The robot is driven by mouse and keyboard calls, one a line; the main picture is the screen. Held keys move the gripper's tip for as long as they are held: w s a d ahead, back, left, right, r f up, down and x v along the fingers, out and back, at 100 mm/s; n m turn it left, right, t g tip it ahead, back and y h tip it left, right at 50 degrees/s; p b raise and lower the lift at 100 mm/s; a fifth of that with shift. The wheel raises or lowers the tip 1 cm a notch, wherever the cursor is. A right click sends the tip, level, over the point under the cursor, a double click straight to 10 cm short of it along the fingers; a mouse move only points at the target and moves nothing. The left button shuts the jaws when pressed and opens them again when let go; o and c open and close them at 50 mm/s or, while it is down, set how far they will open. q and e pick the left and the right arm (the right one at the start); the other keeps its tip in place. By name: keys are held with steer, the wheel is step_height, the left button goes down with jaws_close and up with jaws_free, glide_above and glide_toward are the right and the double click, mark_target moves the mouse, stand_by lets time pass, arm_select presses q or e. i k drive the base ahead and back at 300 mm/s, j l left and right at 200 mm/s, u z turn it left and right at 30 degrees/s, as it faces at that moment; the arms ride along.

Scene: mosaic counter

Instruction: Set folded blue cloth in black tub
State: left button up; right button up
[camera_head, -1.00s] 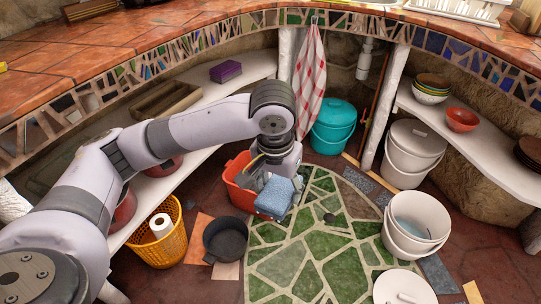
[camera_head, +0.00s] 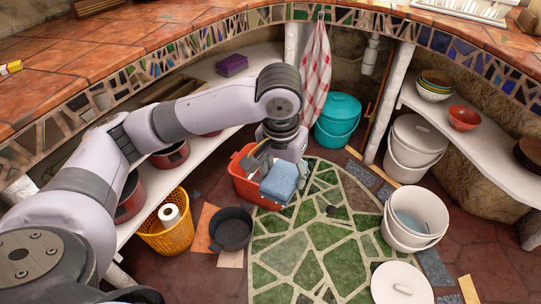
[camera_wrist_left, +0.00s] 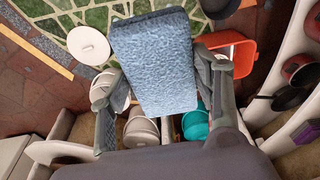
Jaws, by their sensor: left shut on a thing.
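The folded blue cloth (camera_head: 280,182) is a thick pad held in the air by my left gripper (camera_head: 270,160). In the left wrist view the cloth (camera_wrist_left: 155,60) lies between the two fingers of the gripper (camera_wrist_left: 160,88), which is shut on it. The black tub (camera_head: 231,230) is a round, dark, open vessel on the floor, below and left of the cloth in the head view. It looks empty. In the left wrist view a dark round thing at the top edge, partly cut off, may be this tub. My right gripper is not in view.
An orange-red tub (camera_head: 240,186) stands just behind and left of the cloth. A yellow basket (camera_head: 165,236) with a paper roll stands left of the black tub. White buckets (camera_head: 412,240) and a teal bucket (camera_head: 335,130) stand farther right. The green patterned floor is mostly clear.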

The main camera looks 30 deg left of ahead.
mark_target(232, 234)
steer(key=i+j, duration=0.1)
steer(key=i, duration=0.3)
steer(key=i+j, duration=0.1)
steer(key=i, duration=0.35)
